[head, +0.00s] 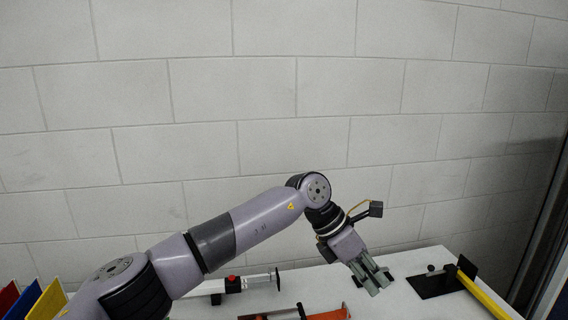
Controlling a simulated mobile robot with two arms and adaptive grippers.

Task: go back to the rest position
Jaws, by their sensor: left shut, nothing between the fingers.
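My left arm reaches in from the lower left across the white table (420,297). My left gripper (375,283) is at its end, pointing down and slightly right over the right half of the table. Its fingers are together with nothing between them. I cannot tell whether the fingertips touch the table top. My right gripper does not show.
A black plate (430,286) with a yellow bar (484,294) lies to the right of the gripper. A clamp-like tool (258,280) and an orange-brown piece (330,314) are near the front. Coloured panels (48,301) stand at lower left. A block wall (290,95) stands behind.

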